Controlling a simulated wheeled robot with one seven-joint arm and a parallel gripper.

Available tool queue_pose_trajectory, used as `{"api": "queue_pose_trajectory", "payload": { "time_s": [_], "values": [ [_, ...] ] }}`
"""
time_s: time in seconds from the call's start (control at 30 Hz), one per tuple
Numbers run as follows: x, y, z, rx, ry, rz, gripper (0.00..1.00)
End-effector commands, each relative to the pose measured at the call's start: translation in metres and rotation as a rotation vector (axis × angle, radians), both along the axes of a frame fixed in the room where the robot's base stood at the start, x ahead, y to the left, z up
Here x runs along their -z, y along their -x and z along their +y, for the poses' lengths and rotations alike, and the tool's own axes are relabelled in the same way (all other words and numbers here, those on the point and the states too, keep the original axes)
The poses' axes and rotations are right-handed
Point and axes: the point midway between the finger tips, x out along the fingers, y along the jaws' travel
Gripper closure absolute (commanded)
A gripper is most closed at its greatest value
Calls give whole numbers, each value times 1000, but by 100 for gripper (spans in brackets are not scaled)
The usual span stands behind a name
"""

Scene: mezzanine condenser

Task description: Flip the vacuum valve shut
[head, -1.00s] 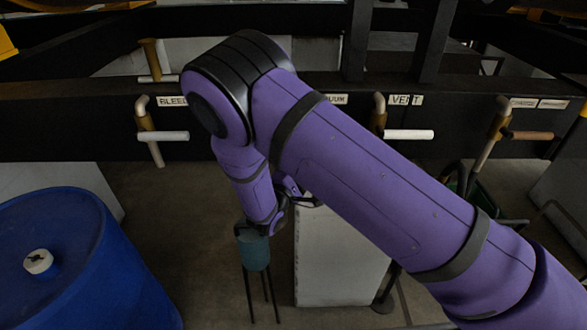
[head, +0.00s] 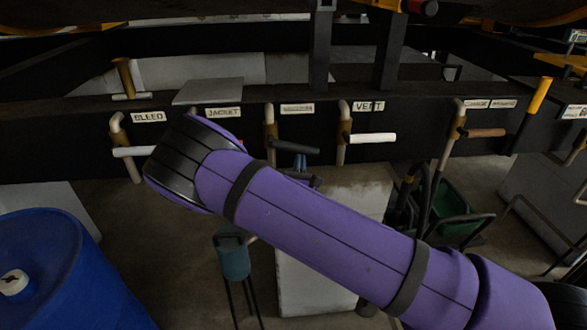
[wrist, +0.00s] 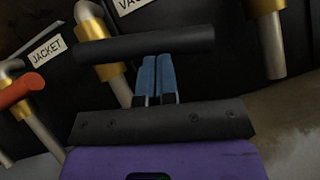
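The vacuum valve has a brass body (head: 270,130) and a black lever (head: 298,147) that points right, roughly level, across its pipe. Its label (head: 297,108) is blurred in the head view; the wrist view shows the start of it beside the brass body (wrist: 97,46). The same black lever (wrist: 160,46) crosses the upper middle of the wrist view. My gripper (wrist: 156,62) has its two blue fingers side by side, closed together with nothing seen between them. Their tips meet the lever's lower edge in the picture; I cannot tell whether they touch it.
The jacket valve's red-orange lever (wrist: 20,90) is to the left. The vent valve's white lever (head: 373,138) is to the right, and the bleed valve's white lever (head: 134,151) at far left. A blue drum (head: 70,265) and a pale box (head: 325,270) stand below.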

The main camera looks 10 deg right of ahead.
Motion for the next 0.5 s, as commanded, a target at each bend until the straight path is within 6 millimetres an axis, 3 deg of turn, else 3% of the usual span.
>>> {"api": "queue_pose_trajectory", "payload": {
  "time_s": [0.23,0.5],
  "values": [
    [-15,0,-8,-1,169,5,100],
    [-24,0,-12,-1,164,5,100]
  ]
}}
